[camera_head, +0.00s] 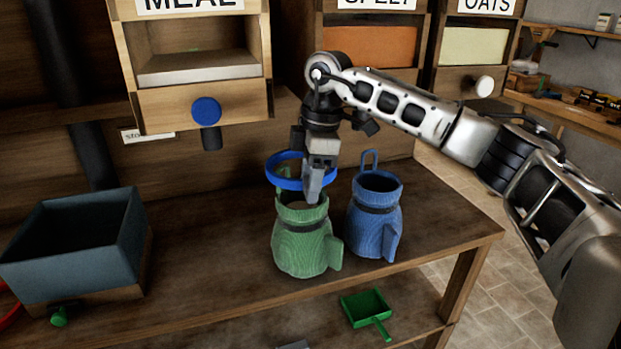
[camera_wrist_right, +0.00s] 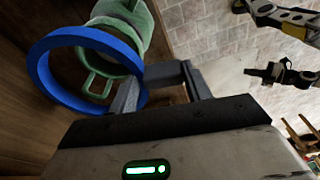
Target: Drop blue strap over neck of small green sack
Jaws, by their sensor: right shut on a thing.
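The blue strap (camera_head: 271,180) is a stiff ring, roughly level, at the back left of the green sack's mouth. My right gripper (camera_head: 313,192) is shut on its right side, fingers pointing down over the mouth. The small green sack (camera_head: 300,248) stands upright on the bench, with a dark band at its neck and a spout at right. Its green loop shows through the ring. In the right wrist view the strap (camera_wrist_right: 48,87) lies across the green sack (camera_wrist_right: 135,12). I cannot tell whether they touch. My left gripper is out of view.
A blue sack (camera_head: 366,222) stands close on the right. A blue-grey bin (camera_head: 65,280) is at left. A MEAL drawer (camera_head: 165,108) with a blue knob overhangs the back. A green scoop (camera_head: 366,306) lies on the lower shelf. Bench between bin and green sack is clear.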

